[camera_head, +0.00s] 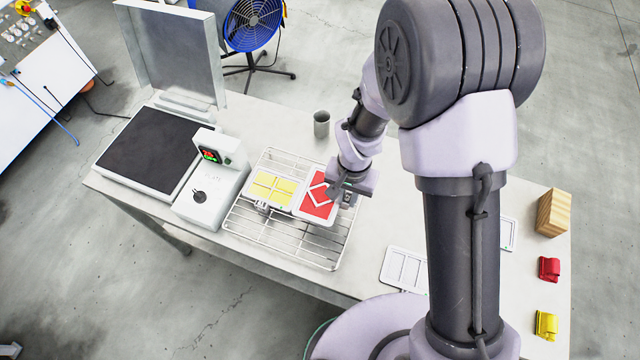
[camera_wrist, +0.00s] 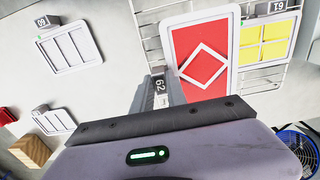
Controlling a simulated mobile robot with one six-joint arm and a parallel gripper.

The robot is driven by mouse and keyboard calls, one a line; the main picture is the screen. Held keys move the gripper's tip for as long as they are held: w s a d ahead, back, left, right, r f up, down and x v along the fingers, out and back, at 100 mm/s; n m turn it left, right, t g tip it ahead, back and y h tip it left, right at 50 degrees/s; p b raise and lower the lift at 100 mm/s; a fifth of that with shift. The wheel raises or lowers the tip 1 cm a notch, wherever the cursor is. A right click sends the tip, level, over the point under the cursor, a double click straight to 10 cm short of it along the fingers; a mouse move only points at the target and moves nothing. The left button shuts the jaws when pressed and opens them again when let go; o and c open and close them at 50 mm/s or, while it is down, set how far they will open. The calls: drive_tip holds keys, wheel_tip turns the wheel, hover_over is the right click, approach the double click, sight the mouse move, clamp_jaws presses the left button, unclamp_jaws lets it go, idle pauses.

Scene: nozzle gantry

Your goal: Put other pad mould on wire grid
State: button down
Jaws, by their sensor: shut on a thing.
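A white-framed mould with a red pad and a white diamond outline (camera_head: 314,209) is at the right part of the wire grid (camera_head: 278,249). It also shows in the wrist view (camera_wrist: 194,40), where its tag reads 62. My gripper (camera_head: 345,190) is shut on this mould's tag end, at its right side. I cannot tell whether the red mould rests on the wires or hangs just above them. A mould with yellow pads (camera_head: 273,187) lies on the grid to its left, close beside it. It also shows in the wrist view (camera_wrist: 268,42).
Empty white moulds (camera_head: 404,268), a wooden block (camera_head: 552,212), and red (camera_head: 548,268) and yellow (camera_head: 545,325) pieces are at right. The grid's front is bare.

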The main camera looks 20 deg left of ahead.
drive_tip(key=f, duration=0.7)
drive_tip(key=shift+s+f+b, duration=0.3)
drive_tip(key=shift+f+b, duration=0.1)
drive_tip(key=shift+w, duration=0.15)
drive_tip(key=shift+f, duration=0.25)
drive_tip(key=c, duration=1.3)
unclamp_jaws()
drive_tip(key=shift+r, duration=0.1)
